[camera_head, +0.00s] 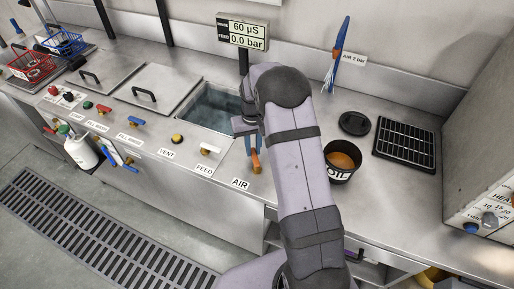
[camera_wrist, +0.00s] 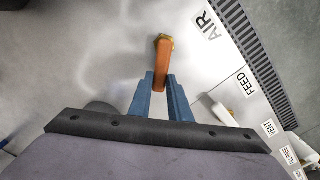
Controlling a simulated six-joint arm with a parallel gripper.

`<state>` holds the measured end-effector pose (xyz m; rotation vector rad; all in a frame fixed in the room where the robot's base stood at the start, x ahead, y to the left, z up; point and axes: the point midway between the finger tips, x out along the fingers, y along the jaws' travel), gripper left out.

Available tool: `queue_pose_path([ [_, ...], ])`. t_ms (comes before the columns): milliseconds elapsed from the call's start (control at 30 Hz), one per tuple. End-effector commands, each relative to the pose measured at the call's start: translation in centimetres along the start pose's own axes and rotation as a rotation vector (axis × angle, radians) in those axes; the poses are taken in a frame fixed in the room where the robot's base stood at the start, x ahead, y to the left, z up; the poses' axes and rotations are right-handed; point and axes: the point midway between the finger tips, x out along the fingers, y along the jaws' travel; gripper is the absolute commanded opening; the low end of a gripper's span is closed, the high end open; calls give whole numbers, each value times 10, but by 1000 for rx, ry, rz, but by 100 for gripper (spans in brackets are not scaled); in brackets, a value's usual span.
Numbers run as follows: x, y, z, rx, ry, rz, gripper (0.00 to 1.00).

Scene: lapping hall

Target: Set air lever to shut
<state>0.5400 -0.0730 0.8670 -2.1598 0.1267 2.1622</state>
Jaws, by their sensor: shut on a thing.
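The air lever is an orange handle (camera_head: 255,160) on the steel counter, just behind the AIR label (camera_head: 240,184). In the wrist view the lever (camera_wrist: 163,62) runs from a brass-coloured end at the top down between my fingers. My gripper (camera_head: 253,146) has blue fingers, partly hidden by my wrist in the head view. In the wrist view my gripper (camera_wrist: 160,78) is shut on the lever's lower end, one finger on each side. The AIR label (camera_wrist: 207,26) lies up and right of the lever there.
The white FEED lever (camera_head: 209,149) and yellow VENT knob (camera_head: 178,138) are to the left. An open water basin (camera_head: 212,107) is behind them. The display (camera_head: 243,32) reads 60 µS, 0.0 bar. An oil pot (camera_head: 342,161) and black rack (camera_head: 405,144) stand right of my arm.

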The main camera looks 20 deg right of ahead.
Motion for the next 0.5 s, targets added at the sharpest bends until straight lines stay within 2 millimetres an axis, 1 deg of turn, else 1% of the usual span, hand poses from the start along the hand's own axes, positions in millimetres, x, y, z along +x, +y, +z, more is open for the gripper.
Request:
queue_pose_path([
  [200,-1,-11,0,-207,4,1,0],
  [500,-2,-24,5,-491,4,1,0],
])
